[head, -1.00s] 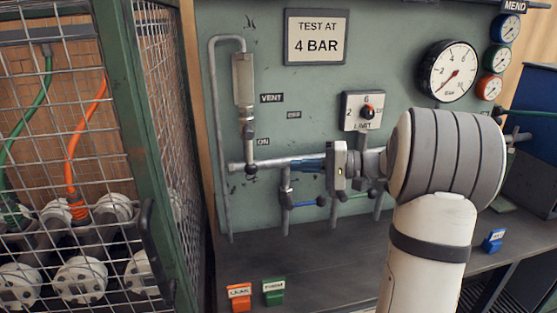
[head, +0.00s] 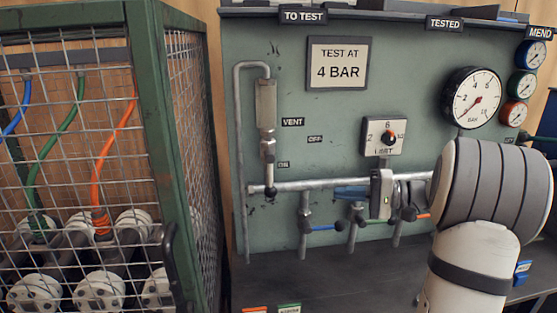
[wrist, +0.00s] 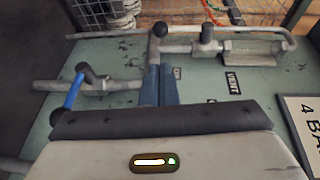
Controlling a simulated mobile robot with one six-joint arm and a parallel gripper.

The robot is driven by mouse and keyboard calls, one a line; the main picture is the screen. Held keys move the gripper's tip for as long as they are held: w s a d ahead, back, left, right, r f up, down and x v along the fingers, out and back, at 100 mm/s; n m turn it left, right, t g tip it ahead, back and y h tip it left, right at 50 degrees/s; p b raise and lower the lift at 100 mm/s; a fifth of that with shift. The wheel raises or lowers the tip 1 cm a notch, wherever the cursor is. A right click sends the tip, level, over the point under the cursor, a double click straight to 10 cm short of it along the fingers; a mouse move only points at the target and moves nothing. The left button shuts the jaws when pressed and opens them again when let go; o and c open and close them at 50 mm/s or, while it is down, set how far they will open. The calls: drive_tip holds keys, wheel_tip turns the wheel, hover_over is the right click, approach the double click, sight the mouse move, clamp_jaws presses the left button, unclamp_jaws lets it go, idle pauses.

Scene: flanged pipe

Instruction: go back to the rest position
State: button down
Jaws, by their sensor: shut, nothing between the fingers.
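My gripper (head: 338,191) is in front of the green test panel (head: 245,110), at the height of the horizontal grey pipe (head: 300,185). Its blue fingers are together with nothing between them. In the wrist view the shut fingers (wrist: 160,70) point at the pipework and overlap the pipe in the picture. I cannot tell whether they touch it. My arm comes in from the lower right of the head view and hides part of the panel's right side.
A green-framed mesh cage (head: 145,100) with hoses and white flanged parts stands at left. Several valve stubs, one with a blue lever (head: 325,228), hang below the pipe. A pressure gauge (head: 472,97) and limit knob (head: 388,137) are above my gripper. The dark bench is mostly clear.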

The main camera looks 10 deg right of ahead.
drive_tip(key=s+a+r+n+g+h+p, duration=0.1)
drive_tip(key=s+a+r+g+h+p, duration=0.15)
drive_tip(key=s+a+p, duration=0.3)
drive_tip(key=s+a+r+g+h+p, duration=0.25)
drive_tip(key=s+a+h+p, duration=0.2)
drive_tip(key=a, duration=0.25)
drive_tip(key=s+r+n+h+p, duration=0.1)
drive_tip(key=s+r+h+p, duration=0.2)
drive_tip(key=s+p, duration=0.3)
drive_tip(key=s+d+r+n+t+h+p, duration=0.1)
drive_tip(key=s+r+n+h+p, duration=0.1)
drive_tip(key=s+h+p, duration=0.3)
drive_tip(key=shift+s+d+r+h+p, duration=0.15)
drive_tip(key=shift+s+r+h+p, duration=0.35)
drive_tip(key=shift+s, duration=0.6)
